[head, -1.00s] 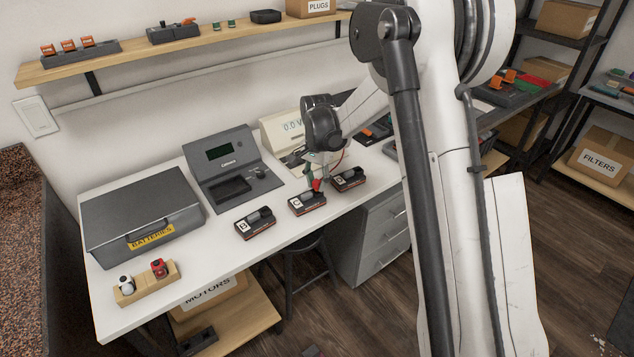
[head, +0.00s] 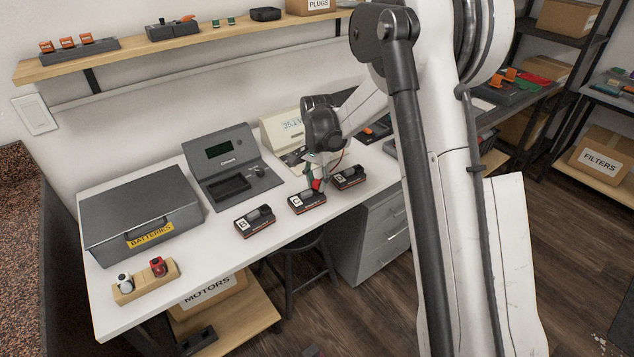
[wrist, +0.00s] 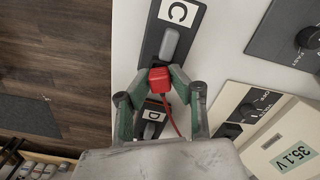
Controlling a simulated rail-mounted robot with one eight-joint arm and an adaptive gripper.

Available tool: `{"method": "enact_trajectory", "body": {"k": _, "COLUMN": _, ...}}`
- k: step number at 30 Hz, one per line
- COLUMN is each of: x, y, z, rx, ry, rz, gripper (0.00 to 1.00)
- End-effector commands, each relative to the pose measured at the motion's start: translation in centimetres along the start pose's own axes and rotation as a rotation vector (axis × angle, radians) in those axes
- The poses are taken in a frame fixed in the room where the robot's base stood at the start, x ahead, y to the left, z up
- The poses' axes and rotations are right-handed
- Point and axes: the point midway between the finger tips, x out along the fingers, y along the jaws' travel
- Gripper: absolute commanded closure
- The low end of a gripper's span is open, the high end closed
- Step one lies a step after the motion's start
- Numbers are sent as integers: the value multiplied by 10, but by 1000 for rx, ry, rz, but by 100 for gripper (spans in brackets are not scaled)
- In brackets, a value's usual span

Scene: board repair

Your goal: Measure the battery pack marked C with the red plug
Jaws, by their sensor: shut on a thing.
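The battery pack marked C (head: 306,202) lies on the white bench between two other packs. It also shows in the wrist view (wrist: 178,20), with its letter label and grey raised part. My gripper (head: 318,184) is shut on the red plug (wrist: 159,79), whose red cable runs back toward the meter. The plug is at the near end of pack C and appears to touch it. The meter (wrist: 285,155) shows 35.1 V in the wrist view; its display in the head view (head: 292,125) is too small to read surely.
Pack D (head: 349,177) lies right of pack C, partly under my gripper in the wrist view. Pack B (head: 254,221) lies to the left. A grey charger-like device (head: 230,165), a batteries case (head: 140,215) and a wooden holder (head: 146,281) stand farther left.

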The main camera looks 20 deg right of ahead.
Motion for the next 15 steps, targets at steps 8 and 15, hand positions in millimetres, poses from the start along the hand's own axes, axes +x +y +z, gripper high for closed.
{"method": "enact_trajectory", "body": {"k": 8, "x": 0, "y": 0, "z": 0, "rx": 0, "ry": 0, "rz": 0, "gripper": 76}}
{"method": "enact_trajectory", "body": {"k": 15, "x": 0, "y": 0, "z": 0, "rx": 0, "ry": 0, "rz": 0, "gripper": 59}}
